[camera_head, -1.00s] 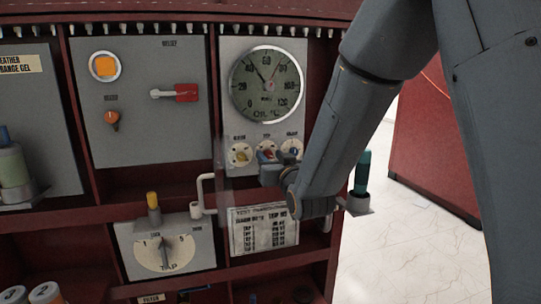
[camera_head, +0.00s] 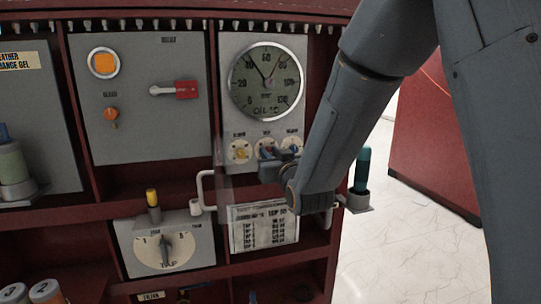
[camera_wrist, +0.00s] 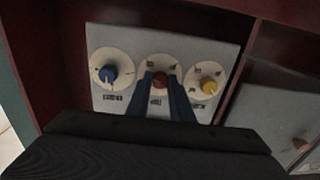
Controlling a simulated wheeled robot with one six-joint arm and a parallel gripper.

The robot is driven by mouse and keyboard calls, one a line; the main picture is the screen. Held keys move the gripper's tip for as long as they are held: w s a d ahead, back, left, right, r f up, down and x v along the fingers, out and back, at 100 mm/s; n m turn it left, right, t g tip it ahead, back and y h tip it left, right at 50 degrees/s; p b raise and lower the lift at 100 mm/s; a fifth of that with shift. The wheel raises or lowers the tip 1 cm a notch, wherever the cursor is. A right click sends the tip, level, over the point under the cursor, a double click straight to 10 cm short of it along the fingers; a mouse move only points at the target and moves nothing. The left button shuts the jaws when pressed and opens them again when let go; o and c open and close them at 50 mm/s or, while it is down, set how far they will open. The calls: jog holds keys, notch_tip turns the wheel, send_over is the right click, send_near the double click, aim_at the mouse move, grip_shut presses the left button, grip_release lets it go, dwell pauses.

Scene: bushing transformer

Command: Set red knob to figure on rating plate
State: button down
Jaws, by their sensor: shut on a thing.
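The red knob (camera_wrist: 160,81) is the middle of three knobs in the wrist view. My gripper (camera_wrist: 163,86) is shut on it, with a dark blue finger on each side. In the head view my gripper (camera_head: 270,160) reaches the middle dial under the oil gauge and mostly hides the red knob. The rating plate (camera_head: 264,226) is a white printed sheet below the dials, headed "TRIP" at its right. Its figures are too small to read surely.
The blue knob (camera_wrist: 110,74) and yellow knob (camera_wrist: 209,87) flank the gripped one closely. The oil gauge (camera_head: 266,82) is above. A white pipe handle (camera_head: 203,190) and tap switch (camera_head: 164,248) lie lower left. A teal-handled tool (camera_head: 362,172) stands at the right.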

jog(key=shift+s+a+f+n+h+b, duration=0.15)
jog(key=shift+n+b, duration=0.55)
jog(key=shift+n, duration=2.05)
jog(key=shift+w+d+r+n+h+b, duration=0.1)
jog(key=shift+n+b, duration=0.65)
jog(key=shift+n, duration=1.95)
jog(key=shift+s+a+f+n+h+b, duration=0.15)
jog(key=shift+n+b, duration=0.55)
jog(key=shift+n, duration=2.05)
jog(key=shift+w+r, duration=0.1)
jog(key=c, duration=1.6)
grip_release()
jog(key=shift+b+v, duration=0.5)
jog(key=shift+v, duration=3.4)
